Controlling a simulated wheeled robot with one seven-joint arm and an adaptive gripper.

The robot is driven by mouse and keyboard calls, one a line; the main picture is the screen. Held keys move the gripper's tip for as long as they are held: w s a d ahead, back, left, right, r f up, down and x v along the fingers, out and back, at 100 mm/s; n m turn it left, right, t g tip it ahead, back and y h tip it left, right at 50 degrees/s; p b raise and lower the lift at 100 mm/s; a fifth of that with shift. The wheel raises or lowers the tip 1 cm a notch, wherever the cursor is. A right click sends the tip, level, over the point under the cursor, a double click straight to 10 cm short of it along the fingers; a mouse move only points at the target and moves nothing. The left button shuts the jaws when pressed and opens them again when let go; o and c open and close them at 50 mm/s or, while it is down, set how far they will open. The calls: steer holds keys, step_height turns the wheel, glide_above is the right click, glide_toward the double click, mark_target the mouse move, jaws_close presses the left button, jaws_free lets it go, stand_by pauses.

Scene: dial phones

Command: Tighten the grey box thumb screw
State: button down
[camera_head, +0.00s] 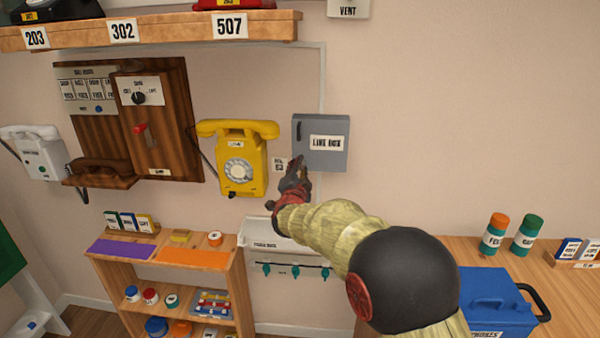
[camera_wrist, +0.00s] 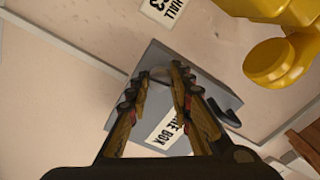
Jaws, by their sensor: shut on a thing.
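The grey box (camera_head: 312,158), labelled "LINE BOX", is fixed to the wall right of the yellow phone. In the wrist view the grey box (camera_wrist: 155,100) sits behind and between my fingers. My gripper (camera_head: 297,165) is at the box's lower left corner in the head view.
The yellow phone (camera_head: 238,160) hangs just left of the box, with a small wall label between them. A white rack (camera_head: 285,240) with teal hooks is below. A low shelf (camera_head: 175,265) stands left; a blue bin (camera_head: 490,300) sits on the table at right.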

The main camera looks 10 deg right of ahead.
steer(key=shift+f+m, duration=0.2)
steer(key=shift+m, duration=0.2)
steer(key=c, duration=1.6)
jaws_free()
steer(key=shift+r, duration=0.15)
steer(key=shift+s+a, duration=0.1)
steer(key=v, duration=1.1)
steer(key=shift+s+a, duration=0.1)
steer(key=shift+s, duration=0.25)
